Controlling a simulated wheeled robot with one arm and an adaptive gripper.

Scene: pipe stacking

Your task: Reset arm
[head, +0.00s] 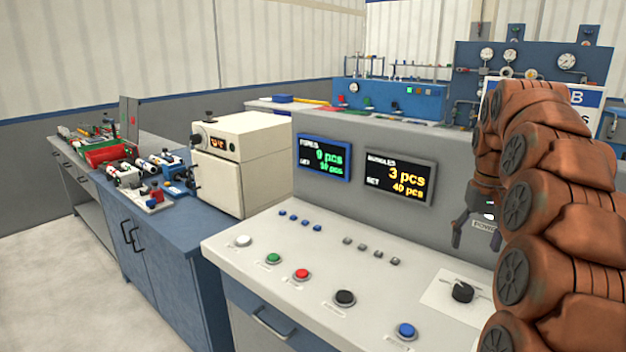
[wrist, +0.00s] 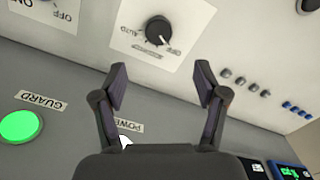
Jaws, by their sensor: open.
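My gripper (head: 476,232) hangs above the right part of the control console (head: 330,290) in the head view, at the end of my copper-coloured arm. In the wrist view my gripper (wrist: 160,90) is open, with nothing between its two dark fingers. Beyond the fingertips is a black rotary knob (wrist: 158,30) on a white plate marked AUTO. The same kind of knob (head: 462,292) shows on the console in the head view, below the gripper. The fingers are apart from the knob. My arm hides part of the console's right side.
The console has white, green (head: 273,258), red (head: 302,274), black and blue (head: 406,331) buttons, and two displays (head: 400,180) behind them. A lit green GUARD button (wrist: 20,127) shows in the wrist view. A cream box-shaped machine (head: 240,165) and a cluttered blue bench stand left.

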